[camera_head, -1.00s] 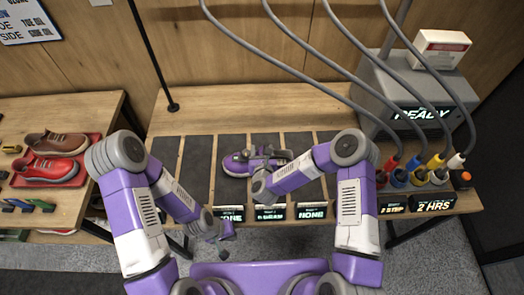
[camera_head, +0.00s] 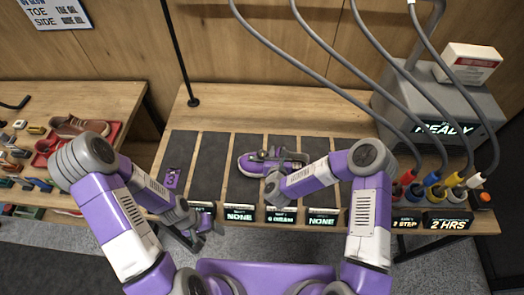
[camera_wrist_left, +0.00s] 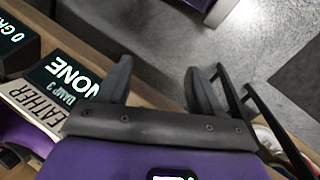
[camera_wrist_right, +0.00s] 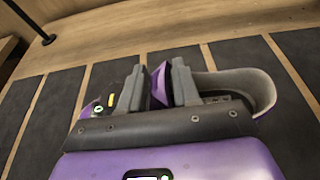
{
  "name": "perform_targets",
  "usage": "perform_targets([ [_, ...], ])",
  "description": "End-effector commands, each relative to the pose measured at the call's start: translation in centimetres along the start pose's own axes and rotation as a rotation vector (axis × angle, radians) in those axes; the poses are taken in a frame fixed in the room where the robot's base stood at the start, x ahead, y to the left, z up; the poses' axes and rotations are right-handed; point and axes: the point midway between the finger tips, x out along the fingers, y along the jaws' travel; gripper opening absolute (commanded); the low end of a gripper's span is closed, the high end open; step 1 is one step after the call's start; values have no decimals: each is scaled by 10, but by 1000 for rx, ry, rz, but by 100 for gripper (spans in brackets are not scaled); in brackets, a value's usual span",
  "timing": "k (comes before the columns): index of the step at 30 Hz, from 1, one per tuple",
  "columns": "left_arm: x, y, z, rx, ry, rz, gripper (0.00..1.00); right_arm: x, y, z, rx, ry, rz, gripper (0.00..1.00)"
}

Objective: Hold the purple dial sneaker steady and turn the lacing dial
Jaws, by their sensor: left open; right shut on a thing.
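The purple sneaker (camera_head: 249,166) lies on a dark mat strip on the bench, toe to the left, under my right gripper (camera_head: 273,156). In the right wrist view its grey-lined collar (camera_wrist_right: 262,88) is right of the fingers and its purple front is left of them. My right gripper (camera_wrist_right: 160,85) is shut on the sneaker's middle, with a bit of purple between the fingers. I cannot make out the lacing dial clearly. My left gripper (camera_wrist_left: 155,85) is open and empty, low at the bench's front edge, left of the sneaker and well apart from it.
Lit signs (camera_head: 240,214) line the bench front. A leather label (camera_wrist_left: 30,110) is close beside my left gripper. A grey machine (camera_head: 440,110) with hoses and coloured plugs stands at right. A left table (camera_head: 95,95) holds other shoes and brushes. Mat strips beside the sneaker are bare.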

Motion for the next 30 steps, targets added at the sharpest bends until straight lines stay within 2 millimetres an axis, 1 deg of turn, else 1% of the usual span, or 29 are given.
perform_targets([
  [1,-15,-24,-1,-34,-8,-10,66,0,-1,-1,-2,2,-3,0],
  [2,-24,-38,2,-50,-21,-15,66,0,-1,-1,-2,2,-3,0],
  [3,-36,-55,6,-71,-39,-22,66,0,-1,-1,-2,2,-3,0],
  [5,-54,-81,12,-109,-66,-34,66,0,-1,-1,-2,2,-3,0],
  [6,-66,-96,16,-139,-83,-42,66,0,-1,-1,-2,2,-3,0],
  [8,-86,-118,19,-193,-104,-57,66,0,-1,-1,-2,2,-2,0],
  [9,-99,-132,18,-237,-113,-68,66,0,-1,-1,-2,2,-2,0],
  [11,-121,-148,10,-317,-117,-87,66,0,-1,-1,-2,2,-2,0],
  [12,-135,-155,-1,-375,-113,-98,66,0,-1,-1,-2,2,-2,0],
  [14,-152,-158,-22,-455,-101,-110,66,0,-1,-1,-2,2,-2,0],
  [15,-162,-155,-38,-506,-90,-114,66,0,-1,-1,-2,2,-1,0],
  [17,-175,-146,-64,-576,-71,-117,66,0,0,-1,-2,2,-1,0],
  [18,-182,-136,-83,-620,-58,-115,66,0,0,-1,-2,2,-1,0],
  [20,-189,-114,-113,-678,-39,-109,66,0,0,-1,-2,2,-1,0],
  [21,-192,-96,-131,-714,-30,-102,66,0,0,-1,-2,2,-1,0],
  [23,-194,-65,-156,-760,-19,-92,66,0,0,-1,-2,2,-1,0],
  [24,-193,-43,-170,-788,-14,-84,66,0,0,-1,-2,2,-1,0],
  [26,-192,-8,-188,-824,-8,-73,66,0,0,-1,-2,2,0,0],
  [27,-190,16,-199,-846,-6,-65,66,0,0,-1,-2,2,0,0],
  [29,-187,54,-211,-880,-6,-53,66,0,0,-1,-2,2,0,0],
  [30,-184,79,-218,-903,-6,-46,66,0,0,-1,-2,2,0,0],
])
